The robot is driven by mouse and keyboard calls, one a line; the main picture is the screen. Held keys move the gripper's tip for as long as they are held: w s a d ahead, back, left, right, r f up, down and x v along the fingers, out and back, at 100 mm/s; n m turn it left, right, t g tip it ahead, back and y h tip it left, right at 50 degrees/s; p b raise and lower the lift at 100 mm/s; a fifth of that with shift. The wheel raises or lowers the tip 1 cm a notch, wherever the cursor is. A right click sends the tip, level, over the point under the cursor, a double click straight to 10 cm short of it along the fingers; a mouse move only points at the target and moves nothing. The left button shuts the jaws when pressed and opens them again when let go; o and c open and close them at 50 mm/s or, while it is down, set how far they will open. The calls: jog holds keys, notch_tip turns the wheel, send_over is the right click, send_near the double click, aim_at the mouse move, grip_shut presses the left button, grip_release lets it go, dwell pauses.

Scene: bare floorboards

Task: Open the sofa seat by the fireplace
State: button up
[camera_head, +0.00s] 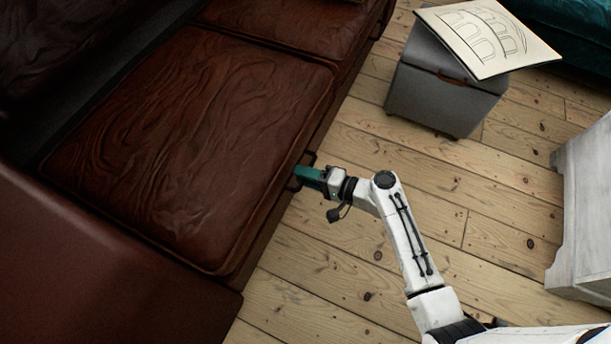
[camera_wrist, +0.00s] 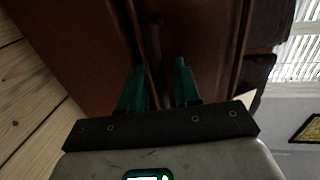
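The brown leather sofa seat (camera_head: 195,145) fills the left and middle of the head view and lies flat and closed in the sofa. A dark handle (camera_head: 299,172) is on its front edge, partly hidden by my gripper. My gripper (camera_head: 308,175), with green fingers, is at that handle. In the wrist view my gripper (camera_wrist: 160,70) has its two fingers apart, pointing at the sofa front (camera_wrist: 85,40). A narrow dark strip shows between the fingers; I cannot tell whether it is the handle or whether they touch it.
A grey storage stool (camera_head: 435,88) stands at the upper right with a drawing board (camera_head: 488,38) on top. A white cabinet (camera_head: 585,205) is at the right edge. Bare floorboards (camera_head: 490,170) lie between them and the sofa. No fireplace shows.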

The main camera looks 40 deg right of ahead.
grip_shut()
dwell(0.3)
dwell(0.3)
